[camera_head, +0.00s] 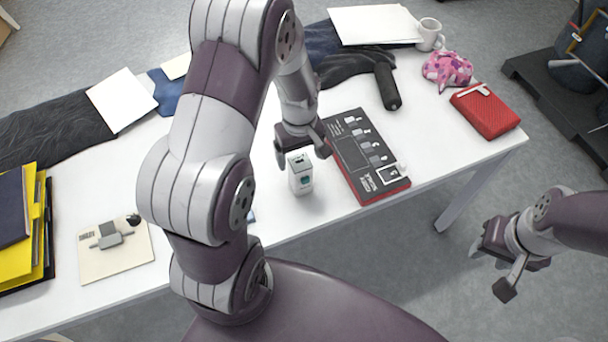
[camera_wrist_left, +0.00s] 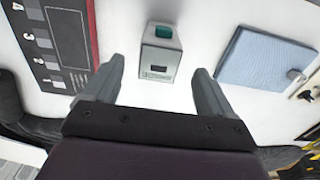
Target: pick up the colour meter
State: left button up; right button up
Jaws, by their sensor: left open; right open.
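The colour meter is the small white box (camera_head: 301,178) with a green patch, standing near the table's front edge in the head view. In the left wrist view the same meter (camera_wrist_left: 160,55) lies ahead of and between the fingertips, with a green square and a dark window. My left gripper (camera_head: 303,157) is open above the meter; its fingers (camera_wrist_left: 156,80) show on both sides in the wrist view, apart from the meter. My right gripper (camera_head: 490,268) is open and empty, off the table's right side.
A black and red boxed panel (camera_head: 365,155) lies just right of the meter. A red case (camera_head: 485,110), a pink patterned item (camera_head: 447,70) and a mug (camera_head: 430,34) stand further right. Yellow folders (camera_head: 25,240) lie far left.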

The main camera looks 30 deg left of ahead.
aim_at(300, 170)
pick_arm(q)
notch_tip(300, 170, down, 7)
jog(key=shift+f, duration=0.1)
jog(key=c, duration=1.3)
